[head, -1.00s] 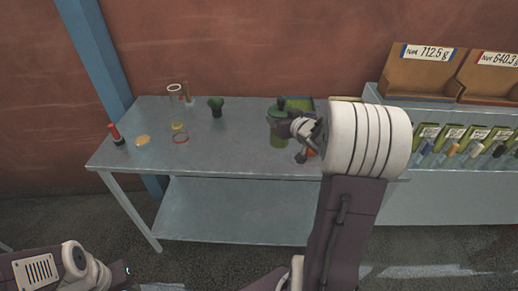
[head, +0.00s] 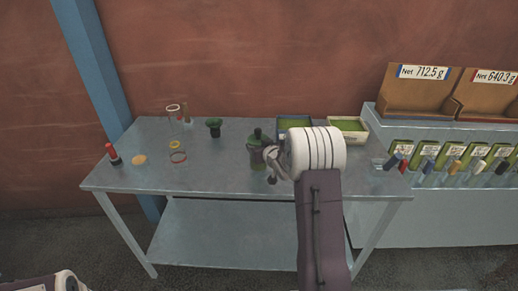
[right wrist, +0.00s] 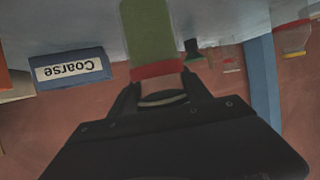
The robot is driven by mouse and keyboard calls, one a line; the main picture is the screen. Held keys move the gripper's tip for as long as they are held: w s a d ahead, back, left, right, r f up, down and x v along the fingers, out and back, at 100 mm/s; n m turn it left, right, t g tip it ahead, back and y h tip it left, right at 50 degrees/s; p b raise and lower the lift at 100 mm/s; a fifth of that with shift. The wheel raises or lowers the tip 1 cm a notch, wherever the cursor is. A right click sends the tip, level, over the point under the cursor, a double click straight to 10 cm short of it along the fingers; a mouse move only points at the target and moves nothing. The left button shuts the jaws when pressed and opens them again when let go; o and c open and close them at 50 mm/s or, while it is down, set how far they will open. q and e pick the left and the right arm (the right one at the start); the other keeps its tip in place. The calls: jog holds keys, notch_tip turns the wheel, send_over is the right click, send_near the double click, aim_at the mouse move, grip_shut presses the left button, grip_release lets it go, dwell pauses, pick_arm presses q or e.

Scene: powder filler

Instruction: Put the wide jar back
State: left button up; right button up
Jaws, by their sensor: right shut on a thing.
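A green-filled jar (head: 257,153) with a dark knobbed top is over the front middle of the table (head: 215,180). My right gripper (head: 272,163) is shut on it from the right. In the right wrist view, which is upside down, the jar (right wrist: 150,35) has a red band, and my right gripper (right wrist: 160,92) closes around it by that band. The jar's base is cut off there, so I cannot tell whether it touches the table. My left gripper is out of view; only a bit of my left arm shows at bottom left.
A blue tray (right wrist: 72,68) labelled "Coarse" and a cream tray (head: 348,134) are at the back right. A dark green funnel-like piece (head: 214,127), clear glassware (head: 178,158), a yellow disc (head: 139,160) and a red-topped bottle (head: 114,154) stand left. The front left tabletop is clear.

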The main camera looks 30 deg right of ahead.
jog(key=shift+f, duration=0.45)
jog(key=o, duration=1.3)
jog(key=v, duration=1.2)
jog(key=shift+r, duration=0.15)
jog(key=shift+d, duration=0.1)
